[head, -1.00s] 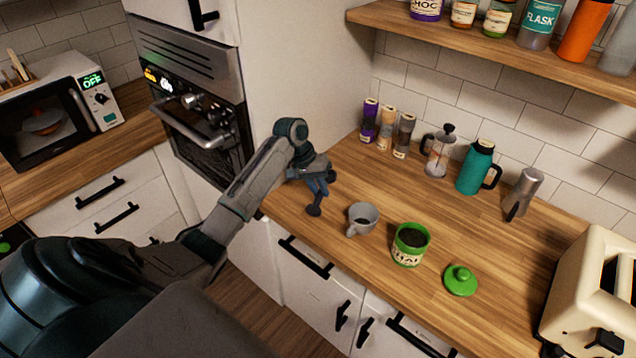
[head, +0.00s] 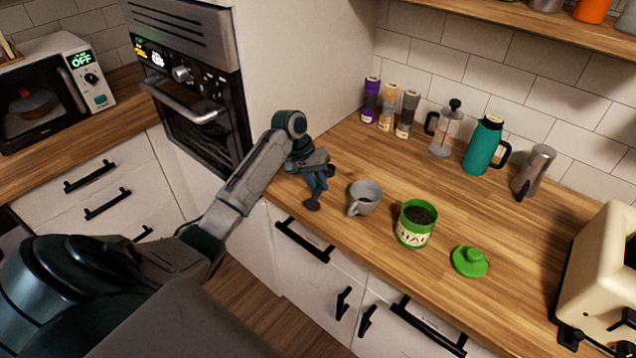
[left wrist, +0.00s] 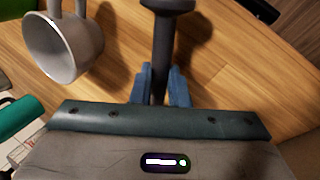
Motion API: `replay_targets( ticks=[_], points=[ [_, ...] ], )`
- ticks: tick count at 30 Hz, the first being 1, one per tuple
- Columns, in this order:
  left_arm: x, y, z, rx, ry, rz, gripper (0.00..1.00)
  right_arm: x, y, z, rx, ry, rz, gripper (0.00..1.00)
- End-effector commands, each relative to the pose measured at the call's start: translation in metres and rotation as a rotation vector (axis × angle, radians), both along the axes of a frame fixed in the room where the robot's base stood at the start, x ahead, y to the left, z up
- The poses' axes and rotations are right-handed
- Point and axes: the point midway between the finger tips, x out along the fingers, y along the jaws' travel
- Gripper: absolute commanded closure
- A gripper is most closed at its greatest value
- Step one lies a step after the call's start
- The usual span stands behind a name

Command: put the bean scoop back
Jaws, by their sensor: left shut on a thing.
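My left gripper (head: 318,183) is shut on the dark bean scoop (head: 312,204) above the left part of the wooden counter. In the left wrist view the blue fingertips (left wrist: 160,85) close on the scoop's dark handle (left wrist: 161,50), and its wider end sits at the top edge of the picture. An open green canister (head: 414,226) with dark contents stands on the counter to the right. Its green lid (head: 470,262) lies on the counter beside it. A grey cup (head: 365,197) stands between the scoop and the canister. My right gripper is not in view.
A French press (head: 446,130), a teal jug (head: 484,146) and a metal pot (head: 534,172) stand along the back wall. Several slim jars are at the back left. A cream toaster (head: 600,270) fills the right end.

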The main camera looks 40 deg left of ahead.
Motion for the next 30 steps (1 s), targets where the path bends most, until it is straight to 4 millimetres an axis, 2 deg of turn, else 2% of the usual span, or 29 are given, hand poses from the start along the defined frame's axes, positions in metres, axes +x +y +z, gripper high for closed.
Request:
replay_targets(
  ticks=[13, 27, 28, 30],
  points=[
    [0.000, 0.000, -0.003, 0.000, 0.000, 0.000, 1.00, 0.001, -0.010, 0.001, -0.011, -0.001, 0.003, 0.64],
    [0.000, 0.000, -0.013, -0.001, 0.000, 0.000, 1.00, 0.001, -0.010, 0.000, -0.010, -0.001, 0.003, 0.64],
    [0.000, 0.000, -0.012, -0.001, -0.001, 0.000, 0.79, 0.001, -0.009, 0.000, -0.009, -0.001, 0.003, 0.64],
    [0.000, 0.000, -0.012, -0.001, 0.000, 0.000, 0.66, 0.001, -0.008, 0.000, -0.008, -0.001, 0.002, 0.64]
  ],
)
